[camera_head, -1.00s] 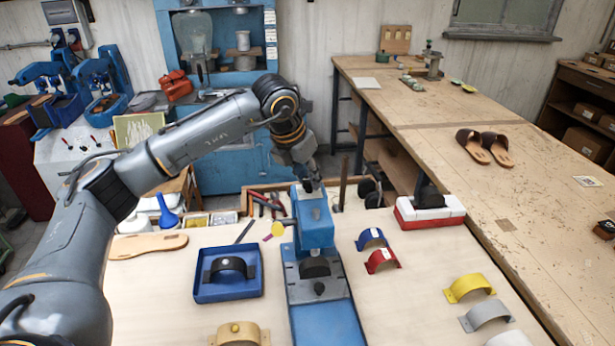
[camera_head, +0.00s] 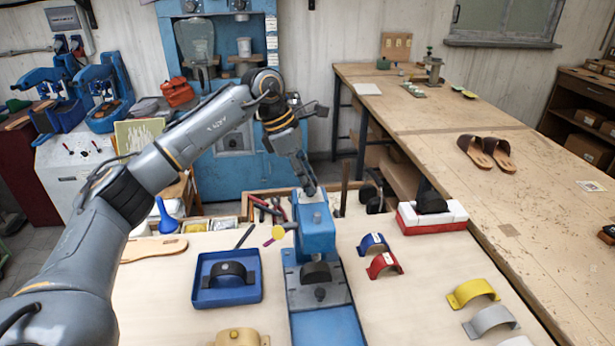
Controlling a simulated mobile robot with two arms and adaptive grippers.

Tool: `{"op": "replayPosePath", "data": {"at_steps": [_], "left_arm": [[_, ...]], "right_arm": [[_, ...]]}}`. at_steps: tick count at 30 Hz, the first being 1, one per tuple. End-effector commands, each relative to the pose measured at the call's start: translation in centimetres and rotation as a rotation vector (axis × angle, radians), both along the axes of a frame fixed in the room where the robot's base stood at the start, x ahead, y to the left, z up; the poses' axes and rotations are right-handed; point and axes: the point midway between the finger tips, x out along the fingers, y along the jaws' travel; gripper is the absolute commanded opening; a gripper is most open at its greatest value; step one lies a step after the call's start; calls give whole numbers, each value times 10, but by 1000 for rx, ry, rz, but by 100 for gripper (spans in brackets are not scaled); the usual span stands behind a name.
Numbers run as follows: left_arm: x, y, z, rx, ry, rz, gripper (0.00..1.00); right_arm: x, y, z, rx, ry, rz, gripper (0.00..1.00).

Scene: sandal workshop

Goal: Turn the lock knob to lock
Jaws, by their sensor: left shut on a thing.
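A blue press (camera_head: 318,235) stands on the workbench, with a blue base plate running toward me. My left gripper (camera_head: 309,190) comes down from above, tilted, with its fingertips at the top of the press. It is shut on the lock knob there, which the fingers mostly hide. A dark curved piece (camera_head: 316,271) sits under the press head. My right gripper is not in view.
A blue tray (camera_head: 256,290) with a dark strap stands left of the press. Blue (camera_head: 373,243) and red (camera_head: 383,263) straps lie to its right, near a red and white box (camera_head: 432,222). A tool box (camera_head: 262,205) is behind.

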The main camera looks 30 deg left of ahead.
Motion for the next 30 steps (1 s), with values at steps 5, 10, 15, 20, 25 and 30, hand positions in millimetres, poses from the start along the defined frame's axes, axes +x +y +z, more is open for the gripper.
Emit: {"op": "replayPosePath", "data": {"at_steps": [5,10,15,20,25,30], "left_arm": [[2,0,3,-2,-1,-165,0],[3,0,3,-1,-2,-316,0],[4,1,3,0,-3,-443,0],[4,1,2,1,-3,-532,0],[4,1,2,1,-4,-594,0],[4,1,2,1,-4,-623,0]], "right_arm": [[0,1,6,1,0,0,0],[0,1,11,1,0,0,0],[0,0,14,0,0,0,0],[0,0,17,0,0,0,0],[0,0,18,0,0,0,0],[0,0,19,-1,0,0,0]]}}
